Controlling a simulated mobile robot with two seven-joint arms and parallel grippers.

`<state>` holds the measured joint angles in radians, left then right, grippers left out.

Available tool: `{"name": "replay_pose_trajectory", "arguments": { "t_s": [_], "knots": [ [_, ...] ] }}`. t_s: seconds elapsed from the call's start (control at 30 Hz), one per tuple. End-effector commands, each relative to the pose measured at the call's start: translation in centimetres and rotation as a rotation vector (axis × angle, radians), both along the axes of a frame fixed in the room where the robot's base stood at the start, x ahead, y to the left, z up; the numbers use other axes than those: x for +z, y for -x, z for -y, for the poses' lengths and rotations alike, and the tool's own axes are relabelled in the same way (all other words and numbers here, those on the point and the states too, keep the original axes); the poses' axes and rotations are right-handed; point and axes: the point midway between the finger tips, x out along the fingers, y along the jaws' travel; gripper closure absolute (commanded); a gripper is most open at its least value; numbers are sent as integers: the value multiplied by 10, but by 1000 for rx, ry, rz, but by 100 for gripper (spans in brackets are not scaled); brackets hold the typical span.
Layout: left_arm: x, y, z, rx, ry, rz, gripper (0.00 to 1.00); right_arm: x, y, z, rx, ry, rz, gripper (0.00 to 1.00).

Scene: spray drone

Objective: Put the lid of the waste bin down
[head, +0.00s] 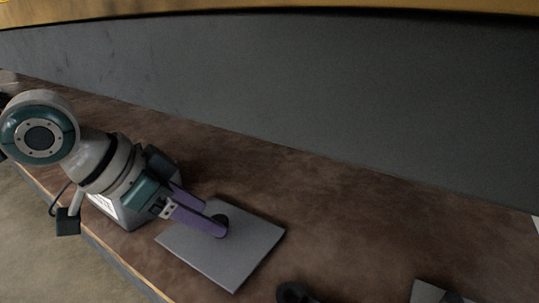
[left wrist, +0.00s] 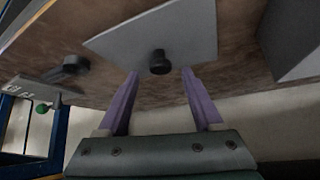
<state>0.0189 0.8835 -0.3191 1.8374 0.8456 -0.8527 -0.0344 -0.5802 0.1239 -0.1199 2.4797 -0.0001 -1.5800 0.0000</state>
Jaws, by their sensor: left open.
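The lid is a grey square plate (head: 205,262) with a black knob on top. It lies flat, apparently on the brown bench top, in the middle of the head view. It also shows at the top of the left wrist view (left wrist: 120,42), with its knob (left wrist: 160,64) upright. My left gripper (head: 214,220) has purple fingers and is open. Its fingertips are at the knob, one to each side, with a gap to the knob in the left wrist view (left wrist: 160,72). The waste bin (head: 103,207), a grey box with a partly hidden label, stands behind my left arm. My right gripper is out of view.
A black knob-like part (head: 292,292) and a grey piece (head: 428,292) lie at the bottom edge of the head view. A tall dark grey panel (head: 300,90) stands along the back. The brown bench top (head: 350,225) is clear right of the lid.

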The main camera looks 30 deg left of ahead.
Motion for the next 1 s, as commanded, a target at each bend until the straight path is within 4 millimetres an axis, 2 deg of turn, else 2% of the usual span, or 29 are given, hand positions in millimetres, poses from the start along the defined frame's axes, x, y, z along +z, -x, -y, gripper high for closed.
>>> {"name": "replay_pose_trajectory", "arguments": {
  "t_s": [0.03, 0.2, 0.4, 0.53, 0.67, 0.8, 0.9, 1.0],
  "knots": [
    [18, 9, -5, -2, -5, -4, 33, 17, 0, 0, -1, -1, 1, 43],
    [46, 30, -13, -3, -4, -5, 33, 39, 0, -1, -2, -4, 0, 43],
    [61, 43, -19, 0, -1, -3, 33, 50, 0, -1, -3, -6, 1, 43],
    [61, 49, -15, -5, 1, -9, 33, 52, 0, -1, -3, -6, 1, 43],
    [43, 71, 10, -25, -1, -52, 33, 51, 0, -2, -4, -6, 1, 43],
    [25, 112, 54, -11, -33, -127, 33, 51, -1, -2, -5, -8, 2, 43],
    [24, 137, 70, 53, -67, -182, 33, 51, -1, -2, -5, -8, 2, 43],
    [27, 158, 75, 141, -94, -243, 33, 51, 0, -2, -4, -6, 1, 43]
  ]
}}
